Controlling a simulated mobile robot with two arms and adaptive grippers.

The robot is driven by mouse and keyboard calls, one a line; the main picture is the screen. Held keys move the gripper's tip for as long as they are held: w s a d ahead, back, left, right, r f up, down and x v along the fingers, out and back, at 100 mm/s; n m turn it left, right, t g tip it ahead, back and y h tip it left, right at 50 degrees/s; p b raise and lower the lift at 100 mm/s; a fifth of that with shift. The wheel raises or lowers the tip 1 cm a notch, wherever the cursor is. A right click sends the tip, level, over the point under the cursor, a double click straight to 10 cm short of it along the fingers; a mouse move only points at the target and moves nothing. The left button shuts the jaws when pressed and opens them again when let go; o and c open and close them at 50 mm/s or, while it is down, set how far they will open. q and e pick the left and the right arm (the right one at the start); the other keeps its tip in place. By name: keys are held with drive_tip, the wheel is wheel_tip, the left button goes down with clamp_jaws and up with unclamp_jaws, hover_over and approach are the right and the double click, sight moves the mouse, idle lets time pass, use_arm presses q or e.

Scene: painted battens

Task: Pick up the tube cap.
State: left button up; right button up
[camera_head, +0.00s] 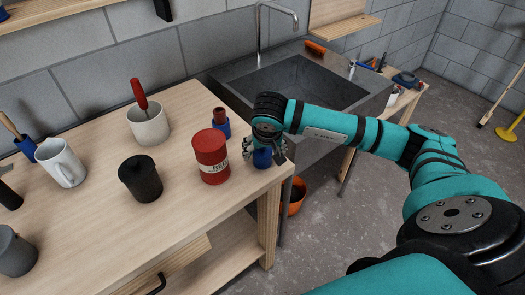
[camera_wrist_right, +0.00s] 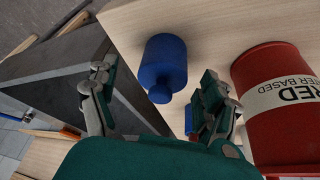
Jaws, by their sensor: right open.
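A small blue stepped cylinder, which looks like the tube cap (camera_head: 262,158), stands near the right front edge of the wooden bench. In the wrist view the blue cap (camera_wrist_right: 164,62) shows a wide body and a narrower knob. My right gripper (camera_head: 264,151) is pointed down over it, with a finger on either side. In the wrist view the fingers of the right gripper (camera_wrist_right: 155,72) are spread apart, with gaps to the cap; I cannot tell how far above it they are. My left gripper is not in view.
A red labelled tin (camera_head: 211,157) stands close left of the right gripper; the tin (camera_wrist_right: 285,95) is beside one finger. A red and blue piece (camera_head: 220,120) stands behind. A black cup (camera_head: 140,180) is further left. The sink (camera_head: 300,85) lies beyond the bench's right edge.

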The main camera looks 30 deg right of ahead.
sight(263, 152)
drive_tip(key=shift+p+x, duration=0.45)
drive_tip(key=shift+x, duration=1.5)
drive_tip(key=shift+w+a, duration=0.1)
drive_tip(key=shift+a, duration=0.05)
drive_tip(key=c, duration=1)
